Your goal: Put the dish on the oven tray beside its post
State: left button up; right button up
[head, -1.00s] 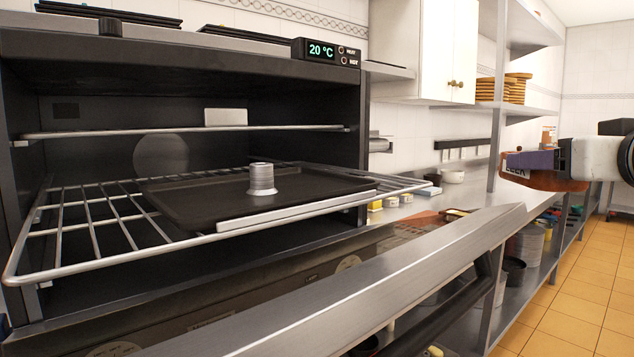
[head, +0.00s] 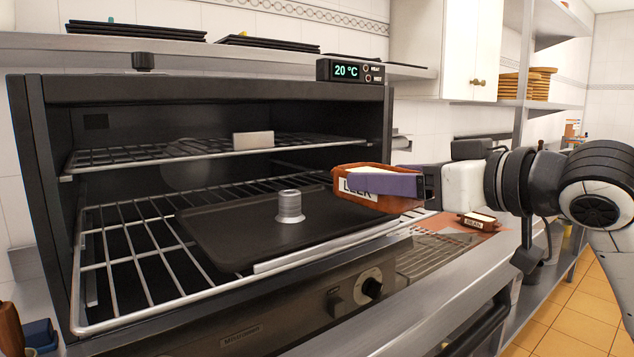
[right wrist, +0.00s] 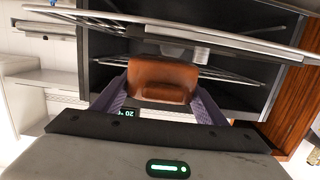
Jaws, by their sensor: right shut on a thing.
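The dish (head: 345,176) is a brown-orange container with a white label reading LEEK. My right gripper (head: 385,185) is shut on it and holds it in the air, at the front right of the oven mouth. The wrist view shows the dish (right wrist: 160,75) between the two purple fingers. The dark oven tray (head: 215,235) lies on the pulled-out lower rack. A short ribbed metal post (head: 290,206) stands on the tray, to the left of the dish in the head view. My left gripper is not in view.
The wire rack (head: 130,260) sticks out of the oven, with another rack (head: 110,160) above it. A second labelled container (head: 478,219) sits on the counter at right. The tray is bare around the post.

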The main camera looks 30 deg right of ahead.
jog(key=p, duration=0.6)
send_over(331, 205)
jog(key=shift+s+r, duration=0.25)
jog(key=shift+r, duration=0.05)
jog(key=shift+w+a+f, duration=0.1)
jog(key=shift+w+f, duration=0.05)
jog(key=shift+w, duration=0.1)
jog(key=shift+f, duration=1.8)
jog(key=o, duration=1)
jog(key=shift+f+b, duration=0.25)
jog(key=shift+b, duration=0.05)
jog(key=shift+o, duration=0.8)
jog(key=shift+r, duration=0.1)
